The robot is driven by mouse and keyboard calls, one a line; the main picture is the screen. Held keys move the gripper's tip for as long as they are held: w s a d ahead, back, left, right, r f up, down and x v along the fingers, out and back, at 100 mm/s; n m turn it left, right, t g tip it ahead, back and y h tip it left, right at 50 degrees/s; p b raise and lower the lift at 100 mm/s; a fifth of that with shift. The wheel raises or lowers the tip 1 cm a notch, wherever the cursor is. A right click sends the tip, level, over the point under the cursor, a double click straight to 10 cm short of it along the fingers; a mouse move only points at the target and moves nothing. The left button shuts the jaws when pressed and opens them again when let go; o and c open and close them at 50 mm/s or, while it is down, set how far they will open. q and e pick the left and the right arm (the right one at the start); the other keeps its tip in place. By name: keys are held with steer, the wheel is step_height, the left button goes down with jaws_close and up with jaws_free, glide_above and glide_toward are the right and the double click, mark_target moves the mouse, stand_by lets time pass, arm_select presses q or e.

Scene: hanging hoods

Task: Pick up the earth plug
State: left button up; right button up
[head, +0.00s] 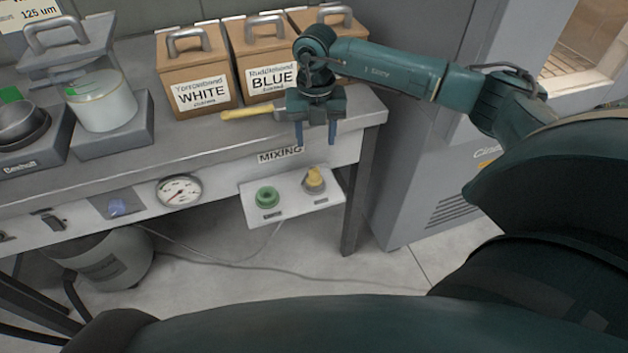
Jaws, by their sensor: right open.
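A small white panel (290,205) juts from the bench front under a "MIXING" sign. It carries a green round plug-like piece (267,197) at left and a yellow one on a grey base (314,179) at right. Their small labels are unreadable, so I cannot tell which is the earth plug. My right gripper (316,139) points down at the bench's front edge, above the yellow piece in the picture. Its two blue-grey fingers are apart with nothing between them. My left gripper is not in view.
Wooden boxes labelled WHITE (200,95) and BLUE (272,80) stand behind the gripper. A yellow-handled tool (245,113) lies beside it. A pressure gauge (179,192) is on the bench front. A grey cabinet (420,170) stands right of the bench; thin cables cross the floor.

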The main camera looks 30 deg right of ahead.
mark_target(315, 169)
step_height(315, 169, down, 6)
steer(key=shift+a+f, duration=0.1)
steer(key=shift+f, duration=0.15)
steer(key=f, duration=0.4)
steer(key=shift+w+f, duration=0.1)
steer(key=shift+w, duration=0.1)
steer(key=shift+f, duration=0.55)
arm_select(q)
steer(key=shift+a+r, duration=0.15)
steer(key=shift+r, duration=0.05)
arm_select(e)
steer(key=shift+c, duration=0.3)
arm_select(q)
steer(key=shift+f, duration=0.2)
arm_select(e)
jaws_close()
